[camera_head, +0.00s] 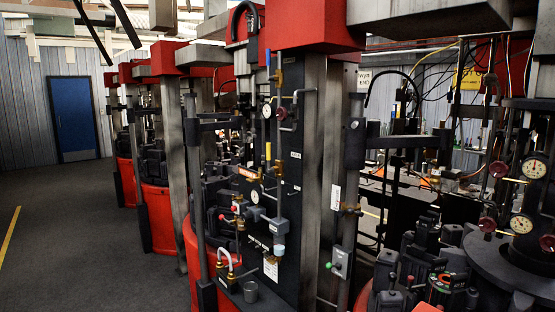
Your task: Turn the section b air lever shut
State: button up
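A black control panel (291,165) stands upright on the red-topped machine column near the middle. The panel's lettering is too small to read, so I cannot tell which lever is section b air. Gauges (254,196), a red round handwheel (282,113) and red knobs (235,208) sit near them. My gripper is not in view.
Open grey floor (90,230) lies to the left, with a yellow line (9,238) and a blue door (73,118) beyond. Red machine bases (158,218) line its right side. Another machine with gauges (521,224) and dark moulds crowds the right.

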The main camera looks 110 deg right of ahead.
aim_at(269, 169)
jog(key=z, duration=3.85)
jog(key=i, duration=1)
jog(key=z, duration=0.05)
jog(key=k, duration=0.4)
jog(key=u, duration=1.55)
jog(key=i, duration=0.65)
jog(key=z, duration=0.65)
jog(key=i, duration=0.6)
jog(key=z, duration=0.7)
